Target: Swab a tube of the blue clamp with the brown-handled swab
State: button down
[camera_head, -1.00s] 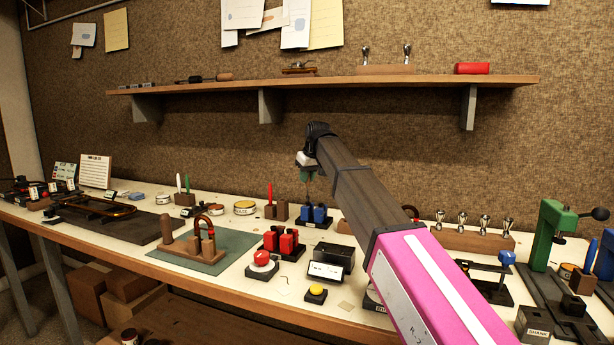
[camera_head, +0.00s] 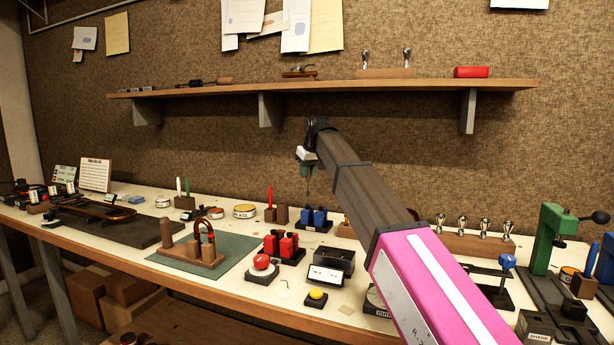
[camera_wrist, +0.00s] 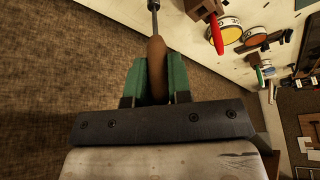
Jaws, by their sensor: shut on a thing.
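My gripper (camera_head: 307,172) is above the blue clamp (camera_head: 314,217) on the bench. In the wrist view, my gripper (camera_wrist: 156,80) has green fingers shut on the brown handle of the swab (camera_wrist: 156,62). The swab's thin dark shaft points away from the fingers and runs out of the top of that picture. In the head view the shaft hangs down towards the blue clamp; I cannot tell whether its tip touches or enters a tube. The blue clamp is two blue blocks on a dark base. It does not show in the wrist view.
A brown holder with a red-handled tool (camera_head: 270,198) stands left of the blue clamp. A red clamp (camera_head: 281,246), a black box (camera_head: 334,261) and a red button (camera_head: 261,262) are nearer the front. A shelf (camera_head: 330,87) runs along the wall above.

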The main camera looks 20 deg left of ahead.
aim_at(307, 181)
jog(key=shift+r, duration=0.45)
jog(key=shift+f, duration=0.15)
jog(key=shift+f, duration=1.9)
jog(key=shift+r, duration=2.05)
jog(key=shift+r, duration=2.25)
jog(key=shift+d, duration=0.1)
